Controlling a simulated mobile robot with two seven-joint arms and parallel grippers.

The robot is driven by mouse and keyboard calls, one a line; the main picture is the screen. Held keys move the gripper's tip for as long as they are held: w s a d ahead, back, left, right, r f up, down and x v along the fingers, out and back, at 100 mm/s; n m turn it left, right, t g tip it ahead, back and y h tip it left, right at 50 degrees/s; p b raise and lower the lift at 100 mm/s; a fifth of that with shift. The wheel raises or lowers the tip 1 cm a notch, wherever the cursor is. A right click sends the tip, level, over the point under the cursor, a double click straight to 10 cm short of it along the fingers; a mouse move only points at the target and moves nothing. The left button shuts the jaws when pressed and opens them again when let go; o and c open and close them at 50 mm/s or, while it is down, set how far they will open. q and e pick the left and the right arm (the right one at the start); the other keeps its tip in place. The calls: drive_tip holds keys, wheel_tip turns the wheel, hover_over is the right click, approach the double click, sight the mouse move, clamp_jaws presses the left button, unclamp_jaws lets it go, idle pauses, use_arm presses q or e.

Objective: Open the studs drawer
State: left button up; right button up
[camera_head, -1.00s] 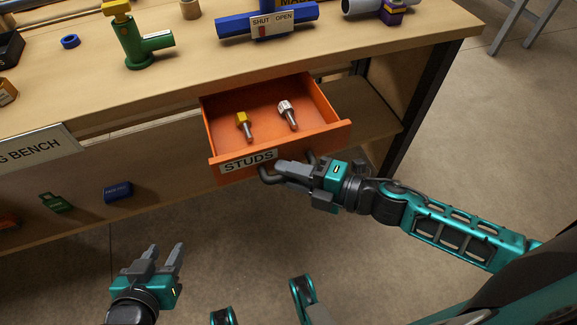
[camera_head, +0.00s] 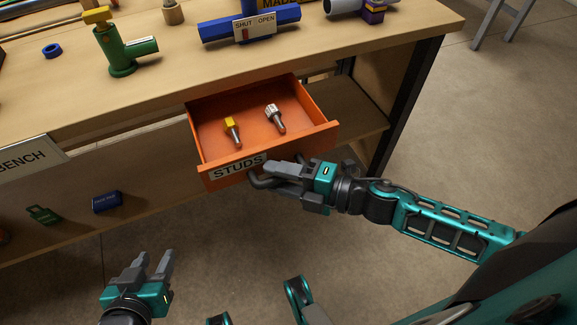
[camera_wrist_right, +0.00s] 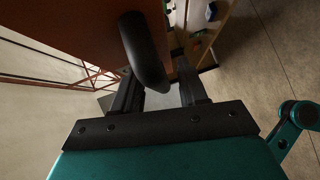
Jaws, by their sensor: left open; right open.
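The orange studs drawer (camera_head: 205,170) stands pulled out from under the bench top, with a "STUDS" label (camera_head: 238,166) on its front. Inside lie a yellow-headed stud (camera_head: 233,131) and a white-headed stud (camera_head: 275,118). My right gripper (camera_head: 264,175) is at the drawer's dark handle (camera_head: 258,183). In the right wrist view the curved handle (camera_wrist_right: 143,55) comes down between the open fingers (camera_wrist_right: 160,92); I cannot tell whether they touch it. My left gripper (camera_head: 152,265) is open and empty, low at the left, away from the drawer.
On the bench top (camera_head: 60,95) stand a green pipe fitting (camera_head: 124,52), a blue pipe with a SHUT/OPEN plate (camera_head: 250,25) and a blue ring (camera_head: 51,50). A green item (camera_head: 43,214) and a blue item (camera_head: 106,202) are below.

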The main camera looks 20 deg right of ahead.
drive_tip(key=shift+s+d, duration=0.1)
use_arm(q)
drive_tip(key=shift+r+p, duration=0.75)
use_arm(e)
drive_tip(key=v, duration=1.2)
drive_tip(key=shift+s+d, duration=0.25)
use_arm(q)
drive_tip(key=shift+r, duration=0.1)
use_arm(e)
drive_tip(key=shift+r, duration=0.2)
drive_tip(key=w+r+m+t+h+p, duration=0.3)
drive_tip(key=m+h+p, duration=0.4)
drive_tip(key=m, duration=0.6)
use_arm(q)
wheel_tip(320, 180, up, 7)
drive_tip(key=s+a+y+p, duration=0.1)
drive_tip(key=a+p, duration=0.2)
drive_tip(key=p, duration=0.1)
drive_tip(key=shift+s, duration=0.35)
use_arm(e)
drive_tip(key=a+m+g+h, duration=0.1)
drive_tip(key=m, duration=0.2)
drive_tip(key=s+a+f+m+g+h, duration=0.1)
drive_tip(key=m, duration=0.3)
drive_tip(key=a+f+m+g+h, duration=0.1)
drive_tip(key=a+m, duration=0.1)
drive_tip(key=m, duration=0.1)
drive_tip(key=shift+s, duration=0.15)
use_arm(q)
drive_tip(key=shift+d, duration=0.15)
